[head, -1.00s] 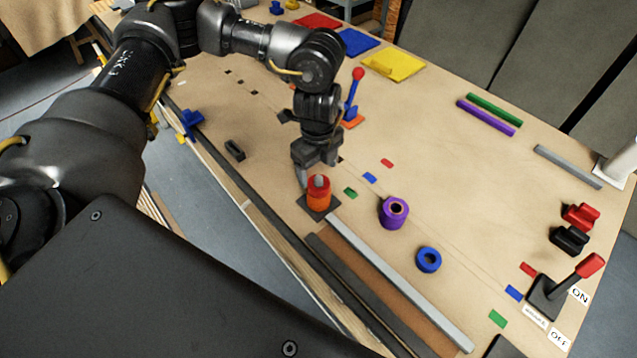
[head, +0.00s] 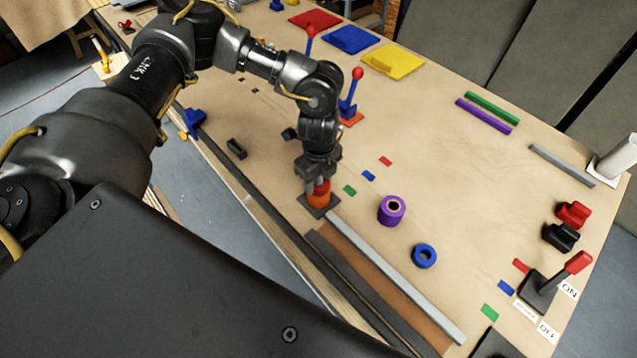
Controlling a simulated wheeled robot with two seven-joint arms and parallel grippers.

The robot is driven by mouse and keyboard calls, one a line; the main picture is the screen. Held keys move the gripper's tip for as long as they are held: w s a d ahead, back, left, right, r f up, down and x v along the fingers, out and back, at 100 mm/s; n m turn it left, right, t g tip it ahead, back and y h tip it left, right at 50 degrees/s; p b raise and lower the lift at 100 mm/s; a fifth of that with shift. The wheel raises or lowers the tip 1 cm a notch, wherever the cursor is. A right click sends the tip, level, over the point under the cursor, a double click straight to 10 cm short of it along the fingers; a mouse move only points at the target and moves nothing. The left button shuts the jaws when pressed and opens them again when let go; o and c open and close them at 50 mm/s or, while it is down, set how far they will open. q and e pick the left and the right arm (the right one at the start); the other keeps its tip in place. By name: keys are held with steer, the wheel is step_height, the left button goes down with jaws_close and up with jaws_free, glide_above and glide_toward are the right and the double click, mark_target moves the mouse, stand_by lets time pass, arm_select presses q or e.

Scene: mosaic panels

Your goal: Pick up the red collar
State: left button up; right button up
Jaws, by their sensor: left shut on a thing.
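The red collar (head: 321,188) sits at the top of a small stack, above an orange collar (head: 319,199) on a dark square base (head: 315,212). My left gripper (head: 318,185) points down over the stack, with its fingers closed on the red collar. The fingers and wrist hide part of the collar. I cannot tell whether the red collar is lifted clear of the orange one. My right gripper is not in view.
A purple collar (head: 391,211) and a blue collar (head: 424,256) stand to the right on the table. A grey bar (head: 395,275) runs along the front edge. A lever with a red knob (head: 357,73) stands behind my left gripper. Red, blue and yellow panels (head: 393,62) lie at the back.

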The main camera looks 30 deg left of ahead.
arm_select(q)
steer(key=shift+c, duration=0.9)
steer(key=shift+r, duration=0.15)
steer(key=shift+w+r+b, duration=0.1)
steer(key=shift+r+b, duration=0.2)
step_height(320, 180, up, 9)
steer(key=b, duration=0.3)
step_height(320, 180, up, 7)
steer(key=p, duration=0.3)
steer(key=shift+p, duration=0.3)
